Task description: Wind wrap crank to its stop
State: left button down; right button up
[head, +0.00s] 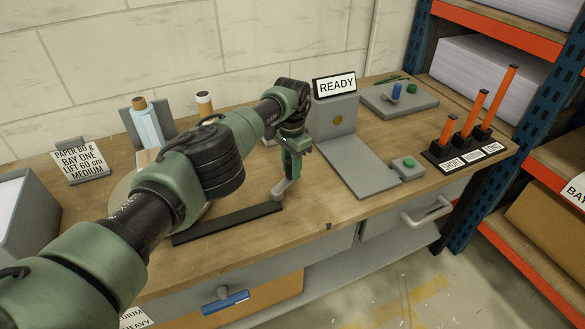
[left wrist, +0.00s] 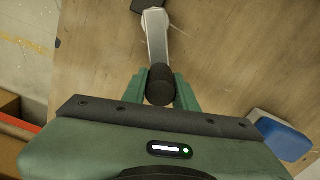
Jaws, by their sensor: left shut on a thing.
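The wrap crank shows in the left wrist view as a pale grey arm (left wrist: 156,38) with a dark round knob (left wrist: 160,86) at its near end. The far end of the arm meets a dark block (left wrist: 147,5) at the top edge. My left gripper (left wrist: 160,92) is shut on the knob, one green finger on each side. In the head view my left gripper (head: 291,167) points down over the table, and part of the grey crank arm (head: 281,188) shows below it. My own arm hides much of the device behind. My right gripper is in neither view.
A dark bar (head: 228,223) lies near the bench's front edge. A grey stand with a READY sign (head: 336,86) and a green-button box (head: 407,168) are to the right. Orange posts (head: 475,112) stand in a black rack at far right. A sign (head: 81,160) stands left.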

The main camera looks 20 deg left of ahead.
pick_arm(q)
jog(key=shift+r, duration=0.1)
jog(key=c, duration=1.1)
grip_release()
jog(key=shift+r+p, duration=0.35)
jog(key=shift+r, duration=3.5)
